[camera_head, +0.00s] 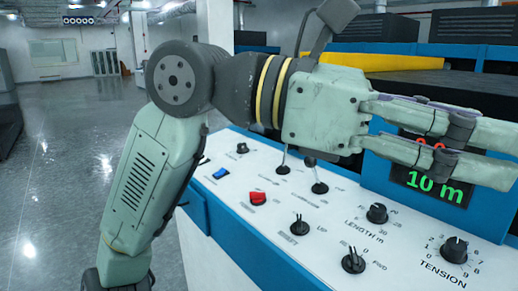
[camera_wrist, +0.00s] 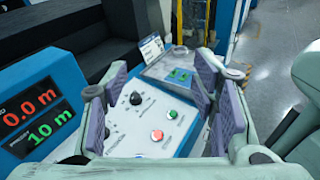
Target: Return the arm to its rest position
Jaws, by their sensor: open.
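My gripper (camera_head: 450,140) reaches across the upper right of the head view, above the machine's control panel (camera_head: 225,158). It holds nothing. My arm is bent at the elbow at left, with the forearm pointing right. In the wrist view my gripper (camera_wrist: 158,112) shows two purple-padded fingers spread apart, with the panel visible between them. The gripper hides part of the display (camera_head: 432,187), which reads 10 m in green. In the wrist view the display (camera_wrist: 32,118) reads 0.0 m in red and 10 m in green.
The panel carries a blue switch (camera_head: 221,173), a red switch (camera_head: 257,197), a length knob (camera_head: 377,213) and a tension knob (camera_head: 454,249). The wrist view shows a red button (camera_wrist: 157,135) and a green button (camera_wrist: 172,113). Open floor (camera_head: 60,180) lies at left.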

